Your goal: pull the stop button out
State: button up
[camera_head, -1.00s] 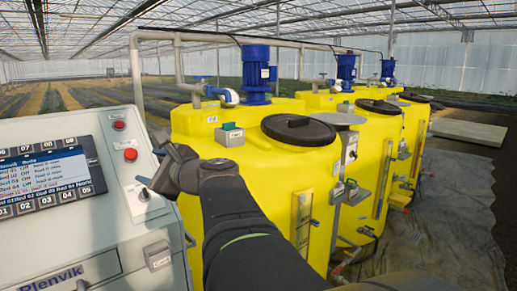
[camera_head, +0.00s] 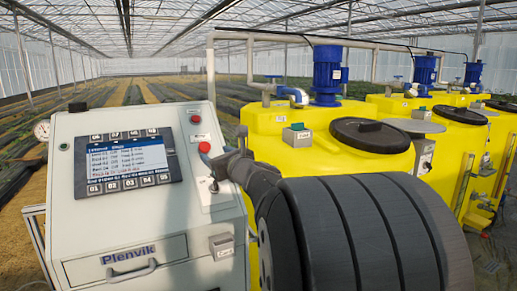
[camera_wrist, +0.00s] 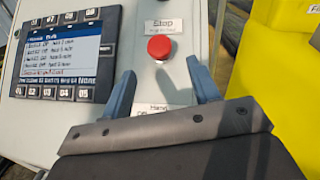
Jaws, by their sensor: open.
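The stop button (camera_head: 204,147) is a round red mushroom head on the sloping light-grey panel, right of the display. In the wrist view the red button (camera_wrist: 160,47) sits under a white "Stop" label (camera_wrist: 163,25). My gripper (camera_head: 221,155) is open and empty just right of and below the button. In the wrist view its two blue fingers (camera_wrist: 160,66) point at the panel, with tips left and right of the button's lower side, apart from it. I cannot tell whether the button is pressed in.
Another red round fitting (camera_head: 195,119) sits above the stop button. A selector switch (camera_head: 213,186) is below it, with a "Hand" label (camera_wrist: 158,109). The display (camera_head: 124,160) is to the left. A yellow tank (camera_head: 285,145) stands close on the right.

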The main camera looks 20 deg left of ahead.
aim_at(206, 148)
jog(key=x, duration=0.7)
jog(key=shift+f, duration=0.1)
jog(key=shift+c, duration=0.2)
grip_shut()
jog(key=shift+s+d+r, duration=0.2)
jog(key=shift+d+r, duration=0.05)
jog(key=shift+r, duration=0.2)
jog(key=shift+o, duration=0.2)
grip_release()
